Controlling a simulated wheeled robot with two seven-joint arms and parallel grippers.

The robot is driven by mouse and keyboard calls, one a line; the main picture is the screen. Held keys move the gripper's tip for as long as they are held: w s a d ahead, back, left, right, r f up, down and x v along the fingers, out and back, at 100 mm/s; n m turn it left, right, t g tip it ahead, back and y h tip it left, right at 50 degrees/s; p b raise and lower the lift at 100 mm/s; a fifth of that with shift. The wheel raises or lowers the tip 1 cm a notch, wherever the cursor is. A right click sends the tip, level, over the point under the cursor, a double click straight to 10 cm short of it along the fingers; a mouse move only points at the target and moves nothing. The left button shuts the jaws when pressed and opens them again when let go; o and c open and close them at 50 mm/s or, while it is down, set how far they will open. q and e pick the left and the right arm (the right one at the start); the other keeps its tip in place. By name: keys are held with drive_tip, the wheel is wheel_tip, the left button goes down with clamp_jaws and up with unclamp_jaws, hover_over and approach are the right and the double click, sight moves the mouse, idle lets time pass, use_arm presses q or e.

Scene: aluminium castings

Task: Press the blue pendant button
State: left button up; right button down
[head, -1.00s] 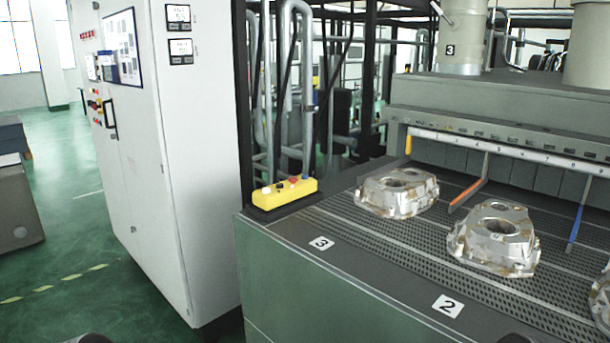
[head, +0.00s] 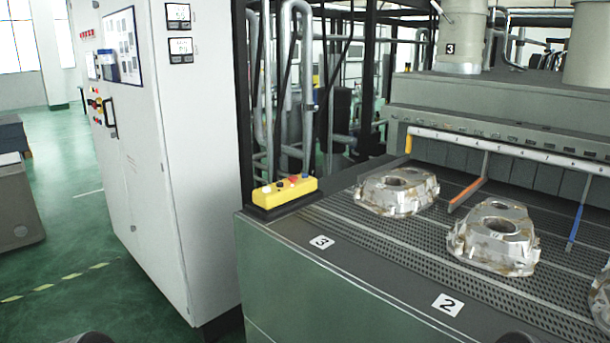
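A yellow pendant (head: 285,193) lies at the far left corner of the grey conveyor machine, on its dark top edge. A row of small buttons runs along its upper face. A white button is near its left end and a red one is right of the middle. The small blue button (head: 306,177) appears near the right end, only a few pixels wide.
Several metal castings (head: 397,191) sit on the perforated conveyor bed (head: 370,232), right of the pendant. A tall white cabinet (head: 205,150) stands to the left. A black post rises behind the pendant. Green floor (head: 90,250) is open at the left.

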use_arm(q)
clamp_jaws()
idle(0.9)
